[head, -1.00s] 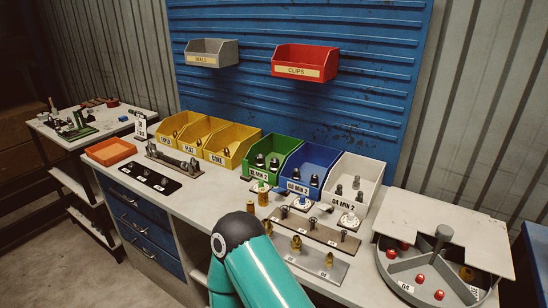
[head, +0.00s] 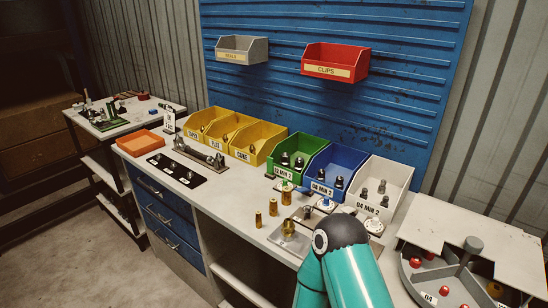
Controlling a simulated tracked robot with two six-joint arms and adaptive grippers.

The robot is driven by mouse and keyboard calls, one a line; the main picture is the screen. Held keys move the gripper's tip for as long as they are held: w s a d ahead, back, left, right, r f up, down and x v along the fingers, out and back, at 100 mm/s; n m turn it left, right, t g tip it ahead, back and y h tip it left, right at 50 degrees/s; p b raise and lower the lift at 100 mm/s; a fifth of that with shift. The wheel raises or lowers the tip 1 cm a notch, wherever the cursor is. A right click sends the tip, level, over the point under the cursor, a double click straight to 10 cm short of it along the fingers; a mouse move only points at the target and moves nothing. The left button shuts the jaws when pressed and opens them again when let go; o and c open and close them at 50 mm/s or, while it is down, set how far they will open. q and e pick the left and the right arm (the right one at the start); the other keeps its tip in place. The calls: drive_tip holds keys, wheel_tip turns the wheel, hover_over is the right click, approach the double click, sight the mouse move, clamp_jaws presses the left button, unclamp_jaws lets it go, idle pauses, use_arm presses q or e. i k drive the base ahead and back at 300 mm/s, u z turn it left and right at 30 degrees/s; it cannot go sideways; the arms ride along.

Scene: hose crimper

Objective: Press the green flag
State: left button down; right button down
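A green bin (head: 285,155) labelled 02 MIN 2 stands at the back of the workbench with dark fittings in it. In front of it a small white round piece with a green part (head: 284,186) sits on the bench. It may be the green flag, but it is too small to tell whether it is raised or pressed. Similar white pieces stand before the blue bin (head: 328,170) and the white bin (head: 380,185). A teal arm of mine rises from the bottom edge and hides part of the bench. Neither gripper is in view.
Several brass fittings (head: 286,197) stand upright near the green bin. A round sectioned tray (head: 455,275) is at the right. Yellow bins (head: 255,142), an orange tray (head: 140,142) and a black strip (head: 176,170) are to the left.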

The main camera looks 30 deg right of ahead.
sight(269, 160)
drive_tip(key=z, duration=0.1)
drive_tip(key=i, duration=1.05)
drive_tip(key=u, duration=0.1)
